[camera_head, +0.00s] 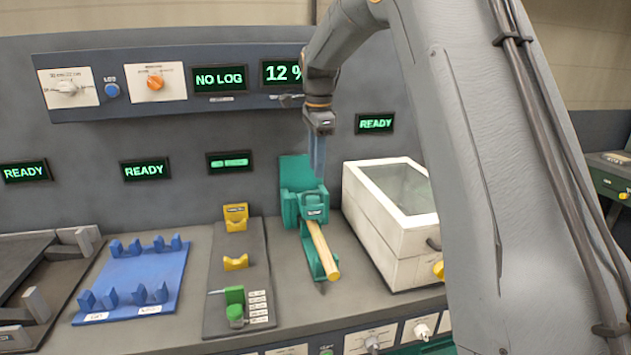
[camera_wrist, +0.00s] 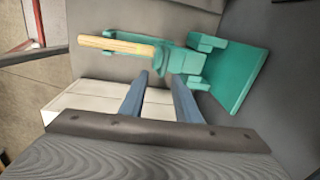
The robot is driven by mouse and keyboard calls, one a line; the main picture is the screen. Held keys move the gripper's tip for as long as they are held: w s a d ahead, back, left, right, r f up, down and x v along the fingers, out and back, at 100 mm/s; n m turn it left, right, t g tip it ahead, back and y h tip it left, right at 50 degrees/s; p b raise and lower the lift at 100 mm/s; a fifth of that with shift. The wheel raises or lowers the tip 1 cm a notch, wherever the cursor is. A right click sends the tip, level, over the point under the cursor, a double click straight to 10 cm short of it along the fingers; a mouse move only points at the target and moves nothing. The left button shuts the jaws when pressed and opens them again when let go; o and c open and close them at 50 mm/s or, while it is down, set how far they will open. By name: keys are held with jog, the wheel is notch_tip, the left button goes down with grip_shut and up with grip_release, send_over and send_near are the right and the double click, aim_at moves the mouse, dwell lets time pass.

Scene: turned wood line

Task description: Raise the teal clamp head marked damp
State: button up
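The teal clamp head (camera_head: 314,206) sits on a teal fixture (camera_head: 296,172) on the bench, with a small dark label on its front. A pale wooden rod (camera_head: 322,250) runs from under it toward the front along a teal rest. In the wrist view the rod (camera_wrist: 118,44) runs left from the teal head (camera_wrist: 186,60). My gripper (camera_head: 318,172) points down just above the clamp head. In the wrist view its two blue-grey fingers (camera_wrist: 160,78) are apart, with nothing seen between them. The right fingertip overlaps the head in view; I cannot tell if they touch. The label is too small to read.
A white box with a glass lid (camera_head: 390,205) stands close to the right of the teal fixture. A grey plate with yellow rests and a green clamp (camera_head: 235,300) is to the left, then a blue rack (camera_head: 135,275). A panel display (camera_head: 283,73) reads 12 %.

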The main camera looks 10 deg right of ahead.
jog(key=p, duration=0.3)
send_near(309, 199)
jog(key=shift+m, duration=0.3)
jog(key=s+f, duration=0.1)
jog(key=s+d+f, duration=0.1)
jog(key=f, duration=0.1)
jog(key=shift+s+f, duration=0.15)
jog(key=shift+s, duration=0.25)
grip_shut()
